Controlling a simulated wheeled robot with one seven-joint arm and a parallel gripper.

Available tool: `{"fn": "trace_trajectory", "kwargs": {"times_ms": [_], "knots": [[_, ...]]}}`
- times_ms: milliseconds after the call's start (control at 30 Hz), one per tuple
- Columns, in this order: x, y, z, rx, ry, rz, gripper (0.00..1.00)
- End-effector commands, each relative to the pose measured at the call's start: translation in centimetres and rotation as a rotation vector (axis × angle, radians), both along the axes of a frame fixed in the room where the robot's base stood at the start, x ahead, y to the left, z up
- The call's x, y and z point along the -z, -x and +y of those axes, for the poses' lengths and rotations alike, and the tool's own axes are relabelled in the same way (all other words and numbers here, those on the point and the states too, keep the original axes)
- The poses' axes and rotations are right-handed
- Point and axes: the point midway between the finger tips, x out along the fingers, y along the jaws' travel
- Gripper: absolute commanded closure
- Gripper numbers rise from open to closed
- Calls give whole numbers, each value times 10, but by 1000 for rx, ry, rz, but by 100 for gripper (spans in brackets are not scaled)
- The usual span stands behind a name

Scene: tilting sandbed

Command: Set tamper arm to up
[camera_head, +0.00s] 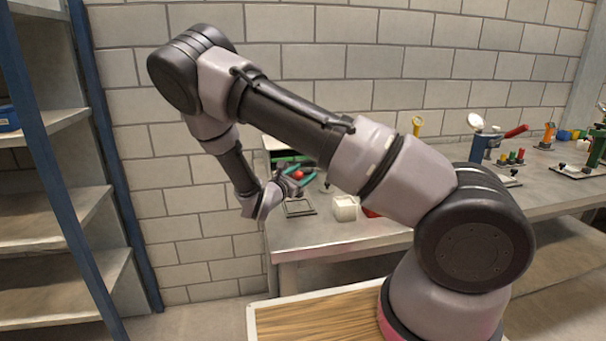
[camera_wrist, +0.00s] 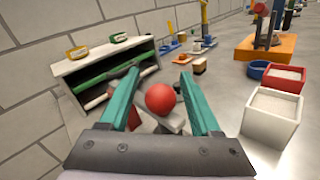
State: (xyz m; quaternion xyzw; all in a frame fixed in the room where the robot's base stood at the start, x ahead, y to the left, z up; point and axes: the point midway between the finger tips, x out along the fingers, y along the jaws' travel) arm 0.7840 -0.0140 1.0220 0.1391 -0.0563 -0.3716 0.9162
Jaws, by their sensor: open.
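A red ball-shaped knob (camera_wrist: 160,99) shows between the teal fingers of my gripper (camera_wrist: 168,88) in the wrist view. A grey piece (camera_wrist: 172,122) lies just below it, partly hidden by the fingers and palm. I take the knob for the end of the tamper arm, but its joint to the arm is hidden. In the head view my gripper (camera_head: 296,184) is open around the red knob (camera_head: 298,174), above the left end of the bench. The arm's tilt is hard to tell.
A rack with green rolls (camera_wrist: 92,84) stands left of my gripper. A white box (camera_wrist: 270,117), a red box (camera_wrist: 283,77) and a blue bowl (camera_wrist: 257,70) sit to the right. A dark-framed plate (camera_head: 299,208) lies on the bench (camera_head: 330,233) below.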

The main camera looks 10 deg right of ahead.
Motion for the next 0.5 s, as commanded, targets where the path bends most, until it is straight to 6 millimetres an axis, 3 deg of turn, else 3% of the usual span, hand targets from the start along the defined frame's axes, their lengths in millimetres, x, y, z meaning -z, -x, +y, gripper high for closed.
{"fn": "trace_trajectory", "kwargs": {"times_ms": [267, 367, 433, 467, 500], "knots": [[0, -2, -1, 0, 0, 0, 36], [0, -1, -1, 0, 0, 0, 66], [0, -1, -1, 0, 0, 0, 93], [0, -1, -1, 0, 0, 0, 100], [0, -1, -1, 0, 0, 0, 100]]}}
